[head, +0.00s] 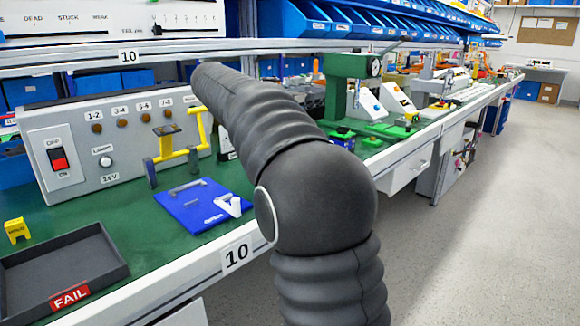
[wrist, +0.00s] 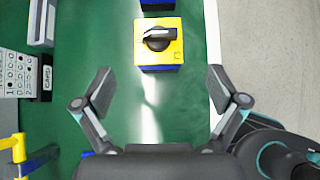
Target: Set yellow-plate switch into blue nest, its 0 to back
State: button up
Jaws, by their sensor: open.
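The yellow-plate switch (wrist: 158,56) sits on the green bench in the wrist view, ahead of my gripper. It has a blue body and a black knob with a pale bar lying roughly crosswise. A small mark shows near the plate's lower right corner, too small to read. My gripper (wrist: 160,82) is open and empty, its fingers apart on either side below the switch. In the head view I cannot pick out this switch; my arm covers much of that area. A blue fixture plate (head: 190,211) with raised bars and a white V-shaped piece lies at the bench's front.
A yellow stand (head: 196,130) rises behind the blue plate. A grey test panel (head: 80,150) stands at the back left. A dark FAIL tray (head: 65,268) is front left. A green press (head: 345,90) stands farther along. Another blue part (wrist: 157,4) lies beyond the switch.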

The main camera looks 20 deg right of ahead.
jog(key=x, duration=0.9)
jog(key=shift+w+a+b, duration=0.1)
jog(key=shift+b, duration=0.3)
jog(key=c, duration=1.4)
